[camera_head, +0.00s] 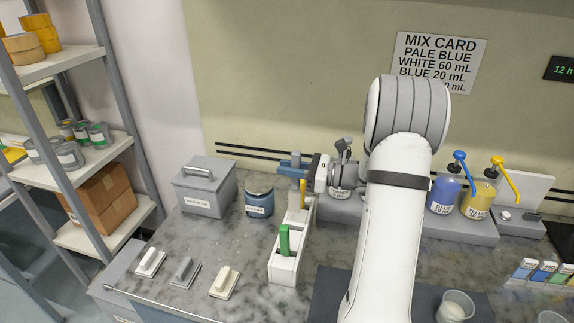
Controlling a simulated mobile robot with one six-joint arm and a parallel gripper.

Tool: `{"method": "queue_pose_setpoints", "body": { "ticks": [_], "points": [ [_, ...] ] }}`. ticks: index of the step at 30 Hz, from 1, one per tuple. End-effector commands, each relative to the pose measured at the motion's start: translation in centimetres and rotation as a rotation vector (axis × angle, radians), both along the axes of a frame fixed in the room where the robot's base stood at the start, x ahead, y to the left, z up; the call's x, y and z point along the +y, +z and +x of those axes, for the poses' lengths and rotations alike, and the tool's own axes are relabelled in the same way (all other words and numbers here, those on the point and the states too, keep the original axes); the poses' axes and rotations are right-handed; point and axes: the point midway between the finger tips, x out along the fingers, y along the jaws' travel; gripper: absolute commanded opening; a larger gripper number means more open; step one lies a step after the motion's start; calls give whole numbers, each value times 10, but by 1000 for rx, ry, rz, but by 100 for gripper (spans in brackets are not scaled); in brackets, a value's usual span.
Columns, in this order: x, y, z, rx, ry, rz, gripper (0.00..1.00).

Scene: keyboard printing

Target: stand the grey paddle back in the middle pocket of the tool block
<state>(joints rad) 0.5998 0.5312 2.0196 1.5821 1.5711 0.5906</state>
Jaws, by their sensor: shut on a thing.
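The white tool block (287,270) stands on the bench left of my arm. A green paddle (284,241) stands upright in its near pocket. A yellow paddle (303,187) stands at its far end. My gripper (296,163) is above the far end of the block, pointing left, and is shut. What it holds is mostly hidden; a pale grey piece (295,202) shows below the jaws and looks like the grey paddle. I cannot tell whether it touches the block. The middle pocket is hard to make out.
A lidded grey box (206,190) and a blue-labelled jar (259,202) stand left of the block. Several small handled blocks (186,271) lie at the front left. The blue pump bottle (445,193) and yellow pump bottle (478,198) stand right of my arm.

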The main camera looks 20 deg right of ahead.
Motion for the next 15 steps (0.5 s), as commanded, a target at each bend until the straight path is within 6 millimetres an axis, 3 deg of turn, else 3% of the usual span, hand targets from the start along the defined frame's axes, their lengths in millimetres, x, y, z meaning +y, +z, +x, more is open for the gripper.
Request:
{"method": "queue_pose_setpoints", "body": {
  "ticks": [7,15],
  "points": [
    [1,-1,0,3,5,-4,0],
    [2,-17,0,4,6,-4,0]
  ]
}}
